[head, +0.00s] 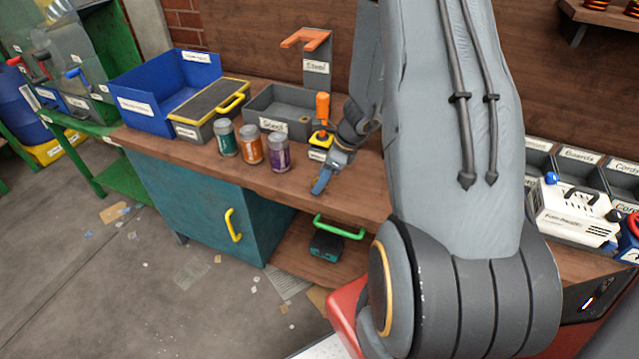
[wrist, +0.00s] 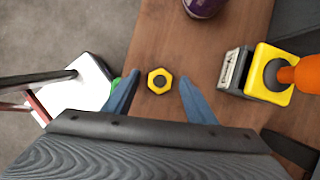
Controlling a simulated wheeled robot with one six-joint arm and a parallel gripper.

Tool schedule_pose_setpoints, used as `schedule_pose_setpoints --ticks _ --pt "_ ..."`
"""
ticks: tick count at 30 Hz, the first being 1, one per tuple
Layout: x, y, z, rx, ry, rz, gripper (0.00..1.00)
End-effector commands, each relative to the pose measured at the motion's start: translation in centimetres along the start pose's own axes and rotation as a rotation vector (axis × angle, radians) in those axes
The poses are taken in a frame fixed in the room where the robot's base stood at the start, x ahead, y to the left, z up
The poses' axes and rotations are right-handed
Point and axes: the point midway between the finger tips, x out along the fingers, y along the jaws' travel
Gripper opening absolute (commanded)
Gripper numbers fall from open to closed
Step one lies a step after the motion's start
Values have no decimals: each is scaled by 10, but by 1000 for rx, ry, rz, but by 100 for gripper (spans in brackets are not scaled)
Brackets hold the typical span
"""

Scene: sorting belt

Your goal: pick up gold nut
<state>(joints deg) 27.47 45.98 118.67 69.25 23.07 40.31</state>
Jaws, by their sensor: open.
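The gold nut (wrist: 151,76), a yellow hexagon with a dark centre hole, lies flat on the wooden bench top in the wrist view. My gripper (wrist: 156,84) is open, with one blue finger on each side of the nut. The fingers stand apart from it, and I cannot tell their height above the bench. In the head view my gripper (head: 321,184) is near the bench's front edge, and the nut is not visible there.
A yellow block with an orange handle (wrist: 291,74) stands right of the nut. A purple can (head: 278,154) stands nearby, beside orange and teal cans. Grey and blue bins (head: 147,106) are behind and left. The bench's front edge (head: 352,203) is close.

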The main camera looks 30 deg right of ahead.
Motion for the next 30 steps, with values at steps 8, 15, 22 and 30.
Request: schedule_pose_setpoints --ticks 8,15,22,30 --pt "0 0 0 -1 0 0 27" --pt "0 0 0 -1 0 0 4" --pt "-4 0 2 -3 -1 0 4" --pt "-32 -1 14 -4 -2 -2 4"
